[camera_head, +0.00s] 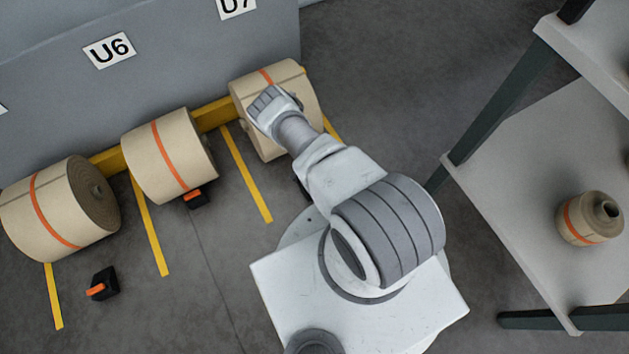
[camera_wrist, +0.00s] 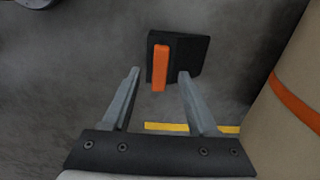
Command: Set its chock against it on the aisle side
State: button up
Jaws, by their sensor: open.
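My gripper (camera_wrist: 158,73) is open in the wrist view, with nothing between its fingers. A black chock (camera_wrist: 190,55) with an orange handle (camera_wrist: 161,68) lies on the floor just beyond the fingertips, the handle roughly in line with the gap. In the head view my arm covers part of the rightmost roll (camera_head: 309,92), below the U7 sign, and hides my fingers. Only a dark bit beside my arm shows there, possibly this chock.
Two more banded rolls, left (camera_head: 75,215) and middle (camera_head: 160,160), lie along a yellow rail. One chock (camera_head: 105,282) stands apart from the left roll; another (camera_head: 197,197) is close by the middle roll. A shelf rack (camera_head: 500,190) holding a small roll (camera_head: 588,219) stands at right.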

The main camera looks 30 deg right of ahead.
notch_tip(320, 180, up, 16)
jog(key=p, duration=0.7)
jog(key=shift+p, duration=0.4)
jog(key=shift+w, duration=0.1)
jog(key=w+a+r+n+t+y, duration=0.1)
jog(key=w+a+r+n, duration=0.3)
jog(key=r, duration=0.6)
jog(key=w+a+r+m+t+y, duration=0.1)
jog(key=w+a+r, duration=0.1)
jog(key=w+r, duration=0.55)
jog(key=w+a+r+n+t+y, duration=0.1)
jog(key=w+a+r+n, duration=0.15)
jog(key=r, duration=0.85)
jog(key=s+a+r+n+y, duration=0.1)
jog(key=a+r+n, duration=0.1)
jog(key=r, duration=0.9)
jog(key=s+a+r+n, duration=0.1)
jog(key=a+r+n, duration=0.15)
jog(key=r, duration=0.85)
jog(key=s+r+n+t+h, duration=0.1)
jog(key=s+r+n, duration=0.4)
jog(key=s+r, duration=1.1)
jog(key=s+d+r+n+t+h, duration=0.2)
jog(key=s+d+r+n+h, duration=0.1)
jog(key=s, duration=0.8)
notch_tip(320, 180, up, 19)
jog(key=p, duration=1.9)
